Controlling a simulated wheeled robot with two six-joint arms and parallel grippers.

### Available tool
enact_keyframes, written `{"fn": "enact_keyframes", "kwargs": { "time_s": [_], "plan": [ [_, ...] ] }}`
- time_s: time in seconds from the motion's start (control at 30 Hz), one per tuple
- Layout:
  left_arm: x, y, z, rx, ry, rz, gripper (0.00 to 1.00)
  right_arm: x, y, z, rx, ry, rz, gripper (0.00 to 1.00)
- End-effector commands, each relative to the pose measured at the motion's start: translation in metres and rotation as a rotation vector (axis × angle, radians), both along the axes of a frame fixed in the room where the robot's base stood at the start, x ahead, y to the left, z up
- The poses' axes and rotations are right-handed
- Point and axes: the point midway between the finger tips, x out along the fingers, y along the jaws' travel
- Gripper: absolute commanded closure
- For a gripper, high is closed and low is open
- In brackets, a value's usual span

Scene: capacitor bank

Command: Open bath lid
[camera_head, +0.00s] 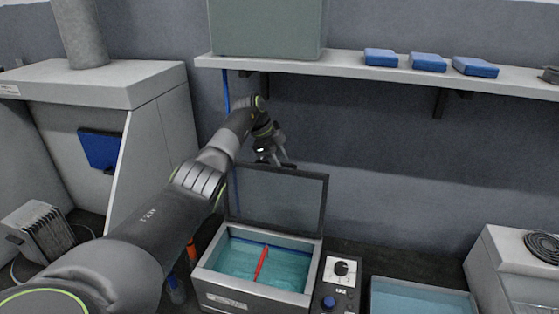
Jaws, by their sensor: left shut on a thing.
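The bath (212,273) is a grey box holding blue-green liquid, with a red stick-like item (262,262) inside it. Its lid (290,200) is a dark framed panel standing upright along the back edge of the bath, so the bath is open from above. My left arm comes in from the left and reaches over the bath. My left gripper (275,160) is at the top edge of the lid, shut on it; the fingertips are small and partly hidden. My right gripper is not in view.
A control box (340,272) with a dial and a blue knob stands right of the bath. A second open tray (420,298) is further right. A wall shelf (400,72) with blue boxes (427,62) runs above. A grey hood (150,120) stands at the left.

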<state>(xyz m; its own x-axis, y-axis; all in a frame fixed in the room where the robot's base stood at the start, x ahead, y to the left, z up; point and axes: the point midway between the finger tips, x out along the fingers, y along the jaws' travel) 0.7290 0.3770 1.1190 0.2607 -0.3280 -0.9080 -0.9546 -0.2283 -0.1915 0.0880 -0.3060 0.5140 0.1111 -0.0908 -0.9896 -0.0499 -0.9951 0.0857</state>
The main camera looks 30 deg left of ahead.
Motion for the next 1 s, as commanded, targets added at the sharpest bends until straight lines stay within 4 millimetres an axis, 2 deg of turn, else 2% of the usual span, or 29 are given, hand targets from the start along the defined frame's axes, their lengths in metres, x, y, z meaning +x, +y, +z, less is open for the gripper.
{"fn": "enact_keyframes", "kwargs": {
  "time_s": [0.03,0.37,0.7,0.83,1.0],
  "plan": [
    [0.002,0.000,0.005,0.000,-0.012,0.001,0.67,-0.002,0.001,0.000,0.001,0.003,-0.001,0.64],
    [0.002,0.001,0.011,0.000,-0.018,0.000,0.67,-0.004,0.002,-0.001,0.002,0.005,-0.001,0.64],
    [-0.013,0.019,0.057,0.002,-0.019,0.001,0.67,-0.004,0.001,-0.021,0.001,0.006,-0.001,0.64],
    [-0.017,0.023,0.068,0.001,-0.012,0.000,0.67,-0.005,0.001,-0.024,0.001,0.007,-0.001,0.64],
    [-0.020,0.024,0.072,-0.001,-0.005,-0.002,0.67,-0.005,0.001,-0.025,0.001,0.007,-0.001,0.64]
  ]
}}
